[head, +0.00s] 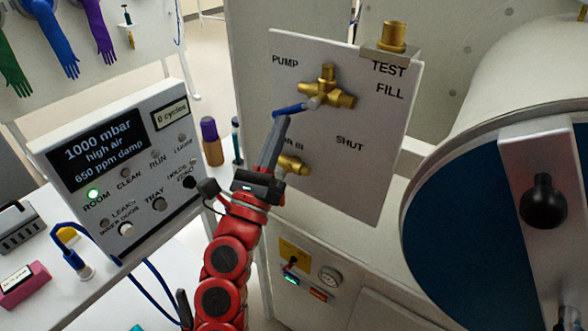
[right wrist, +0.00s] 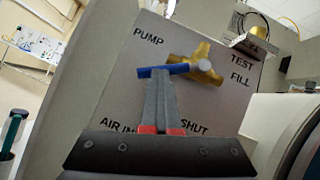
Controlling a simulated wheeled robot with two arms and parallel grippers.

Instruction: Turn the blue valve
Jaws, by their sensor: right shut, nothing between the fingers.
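The blue valve is a blue lever (head: 290,109) on a brass valve body (head: 328,90), mounted on a tilted white panel (head: 365,180). The lever extends left from its hub, below the PUMP label. In the right wrist view the lever (right wrist: 180,69) lies nearly level, left of its hub. My right gripper (head: 282,120) is shut and empty, its fingertips at the lever's left part. In the right wrist view my right gripper's fingertips (right wrist: 160,72) meet or overlap the lever; I cannot tell whether they touch. My left gripper is not seen.
A second brass fitting (head: 294,164) sits lower on the panel, partly behind my right gripper. A brass fitting (head: 393,36) tops the panel's corner. A control box (head: 130,190) reads 1000 mbar at left. A large round door (head: 480,210) stands at right.

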